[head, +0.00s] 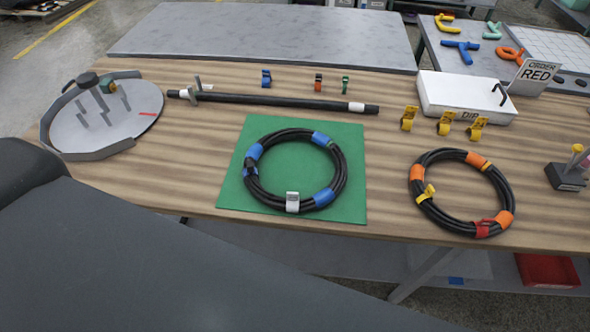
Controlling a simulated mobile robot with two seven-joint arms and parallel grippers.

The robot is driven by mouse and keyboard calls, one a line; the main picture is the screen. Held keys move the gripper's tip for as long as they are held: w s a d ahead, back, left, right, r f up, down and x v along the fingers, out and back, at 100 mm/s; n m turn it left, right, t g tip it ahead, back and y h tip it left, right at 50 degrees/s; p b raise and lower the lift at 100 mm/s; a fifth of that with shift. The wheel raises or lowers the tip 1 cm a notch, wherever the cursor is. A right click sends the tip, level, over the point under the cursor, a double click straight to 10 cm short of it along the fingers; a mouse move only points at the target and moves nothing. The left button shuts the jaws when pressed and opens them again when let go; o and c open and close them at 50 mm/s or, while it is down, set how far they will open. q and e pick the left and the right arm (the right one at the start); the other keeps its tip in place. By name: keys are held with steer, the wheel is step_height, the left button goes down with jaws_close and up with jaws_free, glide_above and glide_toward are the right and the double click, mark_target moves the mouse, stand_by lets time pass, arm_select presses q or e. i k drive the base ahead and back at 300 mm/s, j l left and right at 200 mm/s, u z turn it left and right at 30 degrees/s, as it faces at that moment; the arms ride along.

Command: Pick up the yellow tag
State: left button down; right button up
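Several yellow pieces could be the yellow tag. Three yellow tags (446,123) stand in a row on the wooden table in front of the white box. Another yellow piece (426,194) is on the left side of the right black hose coil (437,213), which also has orange bands and a red piece. Neither of my grippers is in view. A dark part of my own body covers the lower left and hides that part of the table.
A blue-banded hose coil (340,182) lies on a green mat (235,193).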

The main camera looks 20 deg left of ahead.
mark_target(448, 117)
steer(key=u, duration=1.35)
steer(key=k+l+u, duration=0.15)
steer(key=k+l, duration=0.95)
steer(key=l, duration=0.1)
